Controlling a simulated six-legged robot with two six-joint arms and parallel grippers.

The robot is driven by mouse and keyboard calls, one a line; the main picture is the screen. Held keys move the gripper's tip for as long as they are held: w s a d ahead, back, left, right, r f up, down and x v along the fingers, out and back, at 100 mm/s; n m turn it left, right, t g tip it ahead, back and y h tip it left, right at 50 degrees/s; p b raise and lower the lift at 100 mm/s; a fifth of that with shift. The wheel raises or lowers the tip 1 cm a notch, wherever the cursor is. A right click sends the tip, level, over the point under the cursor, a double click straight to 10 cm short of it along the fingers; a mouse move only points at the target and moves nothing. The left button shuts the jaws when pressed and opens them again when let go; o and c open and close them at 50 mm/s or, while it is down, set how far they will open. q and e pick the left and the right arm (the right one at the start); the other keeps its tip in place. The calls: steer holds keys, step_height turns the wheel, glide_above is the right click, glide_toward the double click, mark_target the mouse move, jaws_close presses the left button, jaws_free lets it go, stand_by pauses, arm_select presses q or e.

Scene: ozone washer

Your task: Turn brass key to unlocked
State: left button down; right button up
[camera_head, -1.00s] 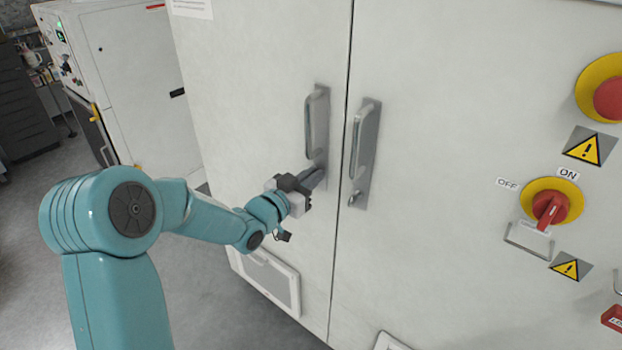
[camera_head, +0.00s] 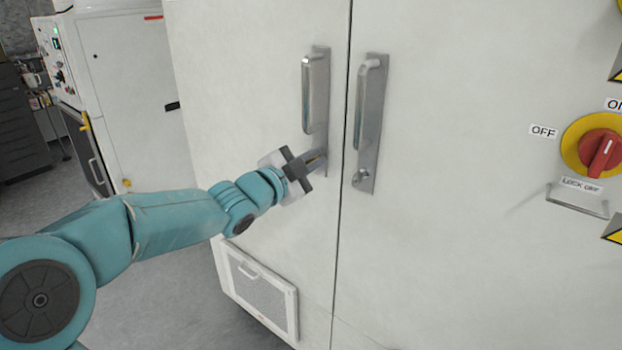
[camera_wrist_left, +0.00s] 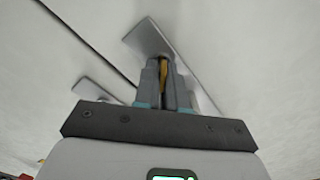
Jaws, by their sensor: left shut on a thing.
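The brass key (camera_wrist_left: 163,70) shows as a thin yellow strip between the fingers of my left gripper (camera_wrist_left: 164,75) in the left wrist view. In the head view my left gripper (camera_head: 318,160) reaches the lower end of the left door's handle plate (camera_head: 320,90) and is shut on the key. The fingers hide most of the key and the lock behind it, so I cannot tell its angle well. My right gripper is not in view.
A red rotary switch (camera_head: 600,150) on a yellow disc sits farther right. A vent panel (camera_head: 262,290) is low on the left door.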

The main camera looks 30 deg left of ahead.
arm_select(q)
steer(key=m+b, duration=0.2)
steer(key=m, duration=0.1)
steer(key=m+b, duration=0.1)
steer(key=b, duration=0.1)
steer(key=shift+d+f+m, duration=0.1)
steer(key=shift+f+m, duration=0.2)
steer(key=shift+m+b, duration=1.1)
steer(key=shift+m, duration=0.7)
steer(key=shift+r, duration=0.1)
steer(key=c, duration=1.3)
jaws_free()
steer(key=s+a+p, duration=0.1)
steer(key=s+p, duration=0.1)
steer(key=s, duration=1.4)
steer(key=shift+s, duration=0.15)
